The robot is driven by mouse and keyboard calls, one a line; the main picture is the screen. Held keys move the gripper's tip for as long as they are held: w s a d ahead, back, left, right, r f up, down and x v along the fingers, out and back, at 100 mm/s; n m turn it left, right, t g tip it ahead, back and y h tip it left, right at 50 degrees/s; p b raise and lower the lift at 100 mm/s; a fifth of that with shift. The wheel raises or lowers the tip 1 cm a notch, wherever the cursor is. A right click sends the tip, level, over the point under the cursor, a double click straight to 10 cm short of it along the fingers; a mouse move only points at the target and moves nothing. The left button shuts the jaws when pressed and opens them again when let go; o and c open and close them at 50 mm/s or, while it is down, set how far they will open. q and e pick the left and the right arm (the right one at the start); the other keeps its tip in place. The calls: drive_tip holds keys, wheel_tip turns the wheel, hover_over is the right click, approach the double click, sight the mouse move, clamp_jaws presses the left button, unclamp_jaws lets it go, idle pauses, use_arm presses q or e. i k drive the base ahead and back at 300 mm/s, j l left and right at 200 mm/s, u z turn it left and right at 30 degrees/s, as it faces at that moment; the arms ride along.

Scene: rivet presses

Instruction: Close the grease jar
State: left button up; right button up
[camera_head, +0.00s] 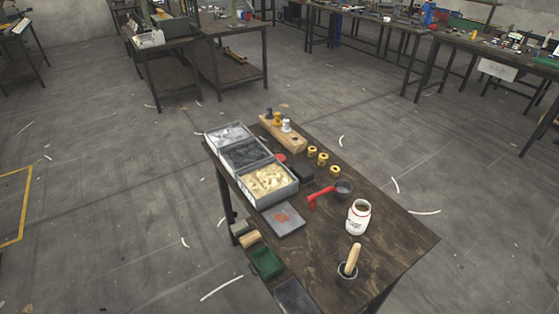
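A white jar with red bands and dark lettering (358,217) stands upright on the right part of the dark wooden table (325,245). It looks like the grease jar. Its round mouth shows brownish inside, and I see no lid on it. A flat reddish round piece (280,158) lies partly hidden behind the compartment box; I cannot tell whether it is a lid. Neither of my grippers shows in the head view.
A grey box with compartments (268,181) sits at the table's left. Yellow rings (323,159) and a wooden peg block (283,134) stand behind. Floor around is mostly clear.

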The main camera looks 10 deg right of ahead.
sight(359, 214)
drive_tip(key=i+j+z, duration=0.15)
drive_tip(key=j, duration=0.25)
drive_tip(key=i+j+z, duration=0.15)
drive_tip(key=j, duration=0.25)
drive_tip(key=i+j+z, duration=0.15)
drive_tip(key=i+j, duration=0.15)
drive_tip(key=i+j+z, duration=0.15)
drive_tip(key=j, duration=0.4)
drive_tip(key=i+j+z, duration=0.15)
drive_tip(key=j, duration=0.3)
drive_tip(key=j+z, duration=0.1)
drive_tip(key=j, duration=0.4)
drive_tip(key=i+j+z, duration=0.15)
drive_tip(key=j, duration=0.3)
